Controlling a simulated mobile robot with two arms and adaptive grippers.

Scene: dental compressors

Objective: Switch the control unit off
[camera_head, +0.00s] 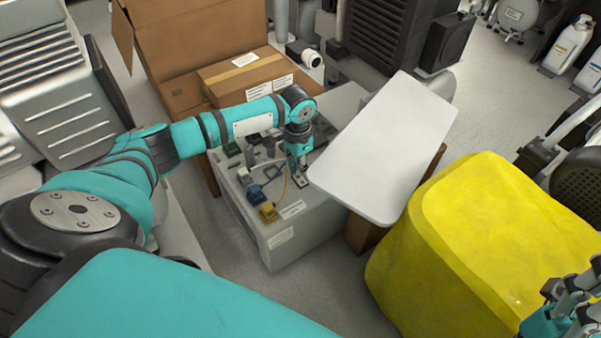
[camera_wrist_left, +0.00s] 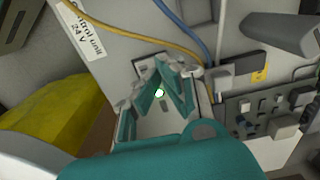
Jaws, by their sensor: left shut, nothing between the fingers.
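The control unit (camera_head: 285,235) is a grey box in the middle of the head view, with connectors and cables on top. A small bright spot (camera_wrist_left: 159,92) shows between the fingers. My right gripper (camera_head: 572,305) is partly cut off at lower right.
A white panel (camera_head: 385,145) slants close to the right of my left gripper. A large yellow block (camera_head: 480,250) stands further right. Cardboard boxes (camera_head: 240,75) stand behind the unit.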

